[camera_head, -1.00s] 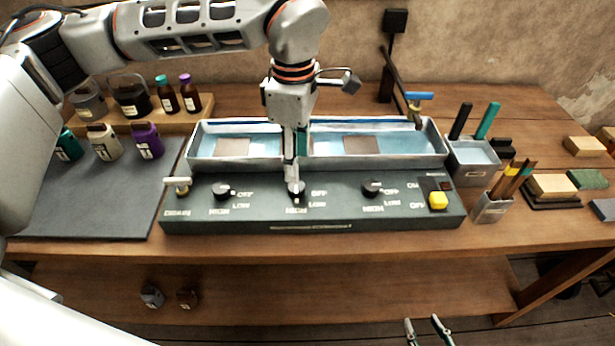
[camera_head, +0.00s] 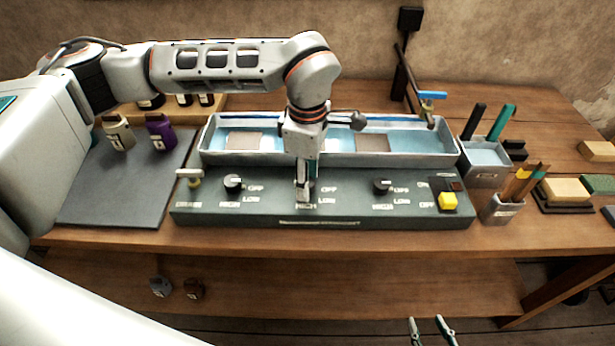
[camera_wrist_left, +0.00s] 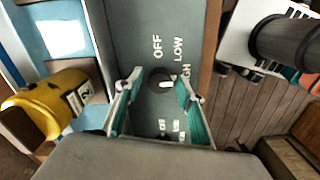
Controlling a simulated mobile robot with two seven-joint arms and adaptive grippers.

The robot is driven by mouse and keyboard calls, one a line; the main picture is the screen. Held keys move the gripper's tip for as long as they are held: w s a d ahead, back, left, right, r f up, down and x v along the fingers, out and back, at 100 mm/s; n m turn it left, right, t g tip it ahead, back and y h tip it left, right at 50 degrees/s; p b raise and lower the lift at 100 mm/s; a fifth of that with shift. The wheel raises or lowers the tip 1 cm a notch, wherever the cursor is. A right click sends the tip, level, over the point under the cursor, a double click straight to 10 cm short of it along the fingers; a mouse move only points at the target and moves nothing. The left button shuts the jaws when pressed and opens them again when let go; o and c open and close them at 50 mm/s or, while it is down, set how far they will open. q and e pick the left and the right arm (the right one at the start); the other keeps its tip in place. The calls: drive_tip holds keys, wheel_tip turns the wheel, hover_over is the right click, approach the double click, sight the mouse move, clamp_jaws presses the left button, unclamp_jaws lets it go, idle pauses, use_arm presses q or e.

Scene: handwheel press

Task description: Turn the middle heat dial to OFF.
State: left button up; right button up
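The middle heat dial is black with a white pointer mark. In the left wrist view the dial (camera_wrist_left: 160,80) sits between my fingertips, its mark toward HIGH, with OFF and LOW printed beside it. In the head view my left gripper (camera_head: 303,192) is over the middle of the dark panel (camera_head: 340,208) and mostly hides this dial. In the wrist view my left gripper (camera_wrist_left: 158,88) is open, one finger on each side of the dial; contact cannot be told. My right gripper (camera_head: 432,328) is open and empty at the bottom edge, away from the panel.
A left dial (camera_head: 233,184) and a right dial (camera_head: 381,186) flank the middle one. A drain valve (camera_head: 190,177) is at the panel's left and a yellow switch (camera_head: 447,200) at its right. A water trough (camera_head: 432,150) stands behind. Holders with tools (camera_head: 503,208) are at right.

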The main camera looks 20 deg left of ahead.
use_arm(q)
drive_tip(key=c, duration=0.7)
drive_tip(key=n+b, duration=0.1)
drive_tip(key=n, duration=0.2)
drive_tip(key=n+b, duration=0.1)
drive_tip(key=n, duration=0.3)
drive_tip(key=shift+w+n, duration=0.1)
drive_tip(key=shift+n, duration=0.2)
drive_tip(key=n+b, duration=0.1)
drive_tip(key=n, duration=0.4)
drive_tip(key=shift+a, duration=0.1)
drive_tip(key=n, duration=0.5)
drive_tip(key=shift+b, duration=0.3)
drive_tip(key=shift+n, duration=0.3)
drive_tip(key=shift+w, duration=0.1)
